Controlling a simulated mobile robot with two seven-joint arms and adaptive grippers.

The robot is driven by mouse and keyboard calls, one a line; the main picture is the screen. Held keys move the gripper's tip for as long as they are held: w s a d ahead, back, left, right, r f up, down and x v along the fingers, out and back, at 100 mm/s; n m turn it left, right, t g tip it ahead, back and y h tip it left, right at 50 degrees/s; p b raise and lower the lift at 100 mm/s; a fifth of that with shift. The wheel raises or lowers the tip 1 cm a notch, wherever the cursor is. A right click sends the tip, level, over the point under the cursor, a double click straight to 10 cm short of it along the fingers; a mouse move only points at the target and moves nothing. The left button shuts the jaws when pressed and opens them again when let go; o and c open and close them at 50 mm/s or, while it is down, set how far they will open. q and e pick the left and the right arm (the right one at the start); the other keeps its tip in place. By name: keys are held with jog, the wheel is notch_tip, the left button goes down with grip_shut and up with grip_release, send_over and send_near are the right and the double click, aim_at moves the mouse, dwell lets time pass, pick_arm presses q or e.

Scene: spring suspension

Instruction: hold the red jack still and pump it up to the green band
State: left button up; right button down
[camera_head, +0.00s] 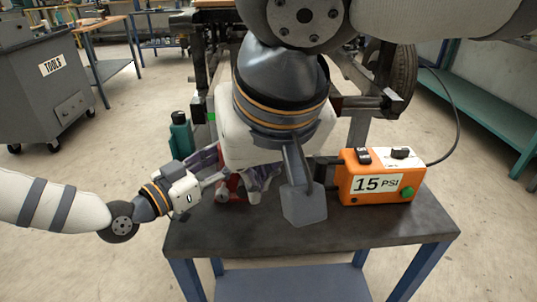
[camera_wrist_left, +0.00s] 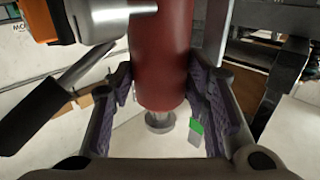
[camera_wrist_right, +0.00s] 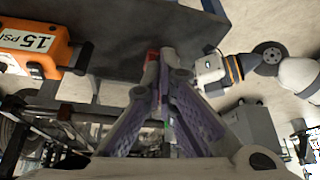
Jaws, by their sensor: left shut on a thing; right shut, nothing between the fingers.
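The red jack (camera_wrist_left: 162,60) is an upright red cylinder between the purple-padded fingers of my left gripper (camera_wrist_left: 165,95), which is shut on it. In the head view only a little of the jack (camera_head: 228,188) shows, mostly hidden behind my grippers. A dark lever (camera_wrist_left: 45,108) slants beside it in the left wrist view. A green band (camera_wrist_left: 196,126) shows to the right of the jack's narrow end. My right gripper (camera_wrist_right: 160,70) is shut and empty, with a bit of red (camera_wrist_right: 152,55) just beyond its fingertips; whether they touch is unclear.
An orange box (camera_head: 377,180) reading 15 PSI, with a green button, stands on the dark bench (camera_head: 330,235) at the right. A teal bottle (camera_head: 181,138) stands behind my left gripper. A dark vehicle frame and tyre (camera_head: 398,75) rise behind. The bench's front is bare.

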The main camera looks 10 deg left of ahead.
jog(key=shift+a, duration=0.1)
pick_arm(q)
jog(key=shift+f, duration=0.1)
pick_arm(e)
jog(key=w, duration=0.1)
jog(key=w+a+f, duration=0.1)
jog(key=w, duration=0.1)
jog(key=w+a, duration=0.1)
jog(key=shift+w+a+f, duration=0.15)
jog(key=shift+w+a, duration=0.05)
jog(key=shift+w, duration=0.15)
